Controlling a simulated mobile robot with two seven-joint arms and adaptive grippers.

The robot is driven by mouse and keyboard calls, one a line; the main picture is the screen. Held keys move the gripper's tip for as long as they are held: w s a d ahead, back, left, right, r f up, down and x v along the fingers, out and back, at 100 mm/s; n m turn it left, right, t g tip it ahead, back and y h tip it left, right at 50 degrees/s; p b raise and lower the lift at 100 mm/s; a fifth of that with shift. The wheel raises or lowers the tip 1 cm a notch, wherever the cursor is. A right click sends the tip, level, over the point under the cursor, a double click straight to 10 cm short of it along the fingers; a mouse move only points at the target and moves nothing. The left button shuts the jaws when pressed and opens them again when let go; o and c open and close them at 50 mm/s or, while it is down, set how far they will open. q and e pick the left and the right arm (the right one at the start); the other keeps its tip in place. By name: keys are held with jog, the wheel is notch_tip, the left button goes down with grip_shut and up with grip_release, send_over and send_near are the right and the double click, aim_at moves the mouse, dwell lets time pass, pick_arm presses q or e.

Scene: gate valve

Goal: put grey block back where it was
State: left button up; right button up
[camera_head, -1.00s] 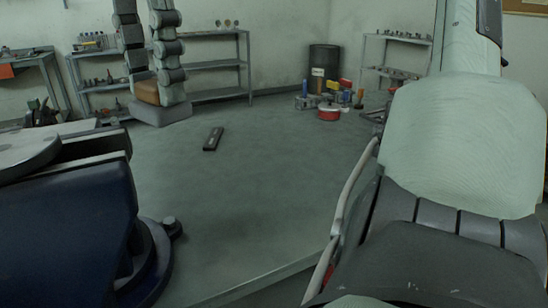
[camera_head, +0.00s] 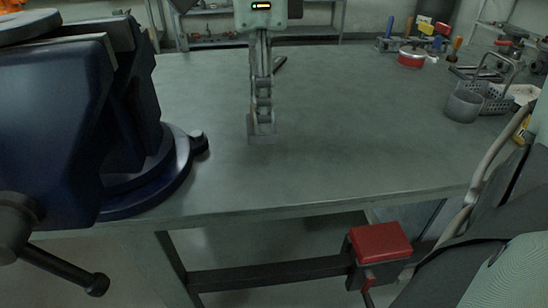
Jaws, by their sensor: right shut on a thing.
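My right gripper (camera_head: 262,122) comes down from the top of the view, over the middle of the table. It is shut on a small grey block (camera_head: 262,138) at its fingertips. The block is at or just above the table top; I cannot tell if it touches. The fingers hide part of it. My left gripper is not in view.
A large dark blue vise (camera_head: 60,120) stands on the left of the table (camera_head: 340,150). The table's middle is clear.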

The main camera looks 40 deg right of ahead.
notch_tip(320, 180, down, 4)
jog(key=shift+f, duration=0.15)
notch_tip(320, 180, down, 4)
jog(key=shift+r, duration=0.15)
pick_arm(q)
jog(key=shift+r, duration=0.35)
pick_arm(e)
jog(key=shift+f, duration=0.2)
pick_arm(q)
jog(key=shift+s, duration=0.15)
pick_arm(e)
jog(key=shift+f+b, duration=0.1)
jog(key=shift+b, duration=0.25)
jog(key=o, duration=1.2)
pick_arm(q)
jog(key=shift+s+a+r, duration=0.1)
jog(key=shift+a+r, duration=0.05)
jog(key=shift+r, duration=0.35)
